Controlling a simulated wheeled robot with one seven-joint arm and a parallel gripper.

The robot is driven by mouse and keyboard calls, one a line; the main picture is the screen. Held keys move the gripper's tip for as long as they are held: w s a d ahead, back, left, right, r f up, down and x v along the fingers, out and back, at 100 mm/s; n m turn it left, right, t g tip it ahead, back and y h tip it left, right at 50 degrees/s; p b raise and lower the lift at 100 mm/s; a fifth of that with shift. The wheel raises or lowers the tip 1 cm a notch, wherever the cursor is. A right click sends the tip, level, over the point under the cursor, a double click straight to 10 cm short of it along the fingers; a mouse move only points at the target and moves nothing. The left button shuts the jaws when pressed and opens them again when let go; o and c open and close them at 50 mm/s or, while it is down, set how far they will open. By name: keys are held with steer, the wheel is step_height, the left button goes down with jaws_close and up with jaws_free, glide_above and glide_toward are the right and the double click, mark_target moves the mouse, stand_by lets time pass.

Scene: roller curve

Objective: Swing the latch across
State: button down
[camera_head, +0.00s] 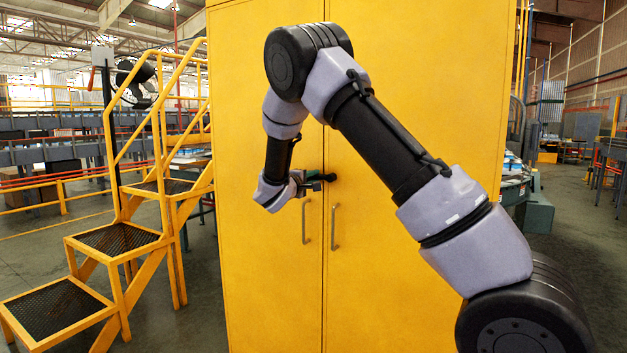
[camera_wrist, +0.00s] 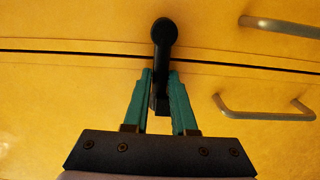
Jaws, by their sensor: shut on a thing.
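A black latch (camera_wrist: 164,35) is mounted on the front of the yellow cabinet (camera_head: 420,120). In the wrist view its round pivot end lies just above the dark seam between the doors, and its bar runs down across the seam. My gripper (camera_wrist: 160,75) has its teal fingers on both sides of the bar and is shut on it. In the head view my gripper (camera_head: 311,178) is at the seam, with the latch's dark end (camera_head: 331,177) just to its right. The fingers partly hide the bar. Both doors look closed.
Two metal bar handles, the left (camera_head: 307,222) and the right (camera_head: 335,228), stand out below the latch in the head view. Yellow steps with railings (camera_head: 120,240) stand left of the cabinet. Open floor lies to the right.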

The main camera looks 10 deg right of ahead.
steer(key=c, duration=0.7)
jaws_free()
steer(key=v, duration=1)
steer(key=shift+s+a, duration=0.2)
steer(key=shift+s, duration=0.15)
